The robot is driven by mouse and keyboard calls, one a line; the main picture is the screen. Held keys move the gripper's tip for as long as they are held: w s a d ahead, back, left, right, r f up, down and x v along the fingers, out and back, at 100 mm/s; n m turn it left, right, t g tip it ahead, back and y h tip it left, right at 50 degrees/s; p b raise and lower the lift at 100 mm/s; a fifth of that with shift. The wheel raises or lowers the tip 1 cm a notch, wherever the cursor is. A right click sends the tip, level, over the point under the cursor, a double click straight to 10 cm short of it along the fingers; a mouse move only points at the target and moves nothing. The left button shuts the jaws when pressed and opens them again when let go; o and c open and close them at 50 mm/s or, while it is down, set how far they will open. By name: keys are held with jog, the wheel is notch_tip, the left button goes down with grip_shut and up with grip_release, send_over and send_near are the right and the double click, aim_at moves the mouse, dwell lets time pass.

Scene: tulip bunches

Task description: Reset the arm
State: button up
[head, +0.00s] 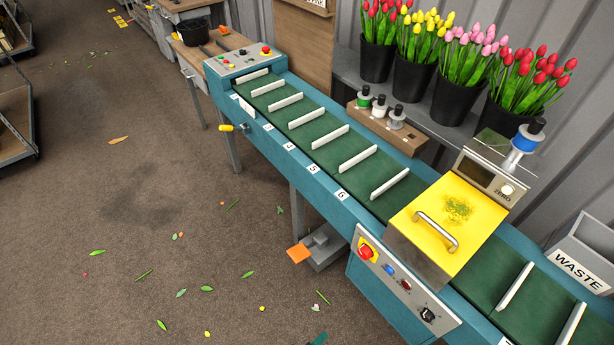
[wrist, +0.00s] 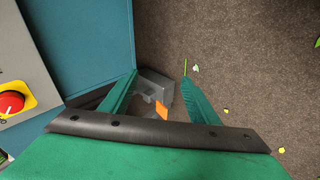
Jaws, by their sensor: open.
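My gripper (wrist: 160,76) shows in the wrist view with its two green fingers spread apart and nothing between them. It points down over the brown floor, close beside the teal side of the conveyor (wrist: 85,40). A grey foot pedal with an orange plate (wrist: 162,110) shows beyond and between the fingers, lower down. In the head view the arm is almost wholly out of frame. A small green tip at the bottom edge may be part of my gripper, but I cannot tell.
The conveyor's green belt (head: 330,150) has white dividers and is empty of bunches where visible. A yellow-lidded box (head: 430,225) stands over it. Black buckets of tulips (head: 455,105) stand behind, with a waste bin (head: 585,262) at right. The floor at left is open, with scattered leaves.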

jog(key=s+a+r+m+t+y, duration=0.25)
jog(key=s+a+r+y, duration=0.2)
jog(key=s+r, duration=0.5)
jog(key=s+d+r+m+t, duration=0.1)
jog(key=r+m+t, duration=0.1)
jog(key=r, duration=1.2)
jog(key=s+d+r+m+t+y, duration=0.1)
jog(key=r+t, duration=0.3)
jog(key=r, duration=1)
jog(key=shift+s+d+m, duration=0.2)
jog(key=shift+s+m, duration=0.55)
jog(key=shift+f, duration=0.1)
jog(key=c, duration=0.5)
jog(key=shift+c, duration=0.5)
